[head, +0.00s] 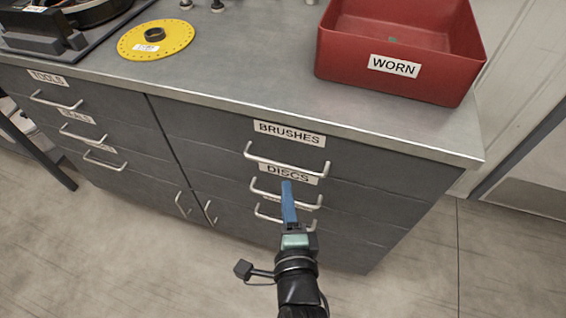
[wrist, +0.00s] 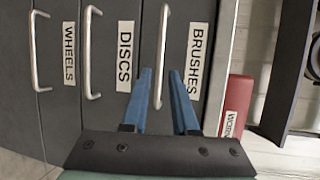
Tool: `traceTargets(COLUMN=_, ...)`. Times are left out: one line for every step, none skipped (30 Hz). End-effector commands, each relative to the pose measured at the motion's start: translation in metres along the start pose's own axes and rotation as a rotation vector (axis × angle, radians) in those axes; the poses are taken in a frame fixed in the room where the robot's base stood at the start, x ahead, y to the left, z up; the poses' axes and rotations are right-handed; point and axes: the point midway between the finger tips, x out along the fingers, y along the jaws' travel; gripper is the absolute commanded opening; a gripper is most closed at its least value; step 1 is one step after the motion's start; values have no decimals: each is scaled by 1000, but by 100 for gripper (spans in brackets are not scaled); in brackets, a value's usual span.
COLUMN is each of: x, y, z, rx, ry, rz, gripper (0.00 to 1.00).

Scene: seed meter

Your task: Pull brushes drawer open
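The drawer labelled BRUSHES (head: 215,128) is the top one in the right column of the grey cabinet, and it looks shut. Its pale bar handle (head: 287,165) runs across the front below the label. My gripper (head: 288,183) has blue fingers and overlaps the DISCS drawer front in the head view, just below that handle. In the wrist view my gripper (wrist: 161,72) is open, and the BRUSHES handle (wrist: 164,40) shows in the gap between the fingers, closer to the left one. Nothing is seen gripped. Contact and remaining depth cannot be told.
The DISCS handle (head: 285,193) lies close below, and a WHEELS handle (wrist: 34,50) shows beyond it. A red WORN bin (head: 345,75) and a yellow disc (head: 130,42) stand on the countertop (head: 240,70). The floor (head: 430,270) at right is clear.

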Motion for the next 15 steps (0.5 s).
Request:
traceTargets(x=11, y=0, z=0, rx=0, ry=-1, rz=-4, gripper=27)
traceTargets(x=16, y=0, z=0, rx=-1, ry=0, rz=-3, gripper=27)
traceTargets(x=23, y=0, z=0, rx=-2, ry=0, rz=-4, gripper=27)
traceTargets(x=29, y=0, z=0, rx=-2, ry=0, rz=-4, gripper=27)
traceTargets(x=34, y=0, z=0, rx=-2, ry=-1, rz=-3, gripper=27)
traceTargets(x=41, y=0, z=0, rx=-1, ry=-1, rz=-3, gripper=27)
traceTargets(x=46, y=0, z=1, rx=-2, ry=-1, rz=-3, gripper=27)
traceTargets(x=51, y=0, z=1, rx=-2, ry=-1, rz=-2, gripper=27)
traceTargets(x=58, y=0, z=0, rx=-2, ry=-1, rz=-3, gripper=27)
traceTargets(x=62, y=0, z=0, rx=-2, ry=-1, rz=-2, gripper=27)
traceTargets(x=67, y=0, z=0, rx=-2, ry=0, rz=-3, gripper=27)
traceTargets(x=72, y=0, z=0, rx=-2, ry=0, rz=-2, gripper=27)
traceTargets(x=76, y=0, z=0, rx=-2, ry=0, rz=-3, gripper=27)
traceTargets(x=79, y=0, z=0, rx=-2, ry=1, rz=-2, gripper=27)
traceTargets(x=83, y=0, z=0, rx=-2, ry=0, rz=-3, gripper=27)
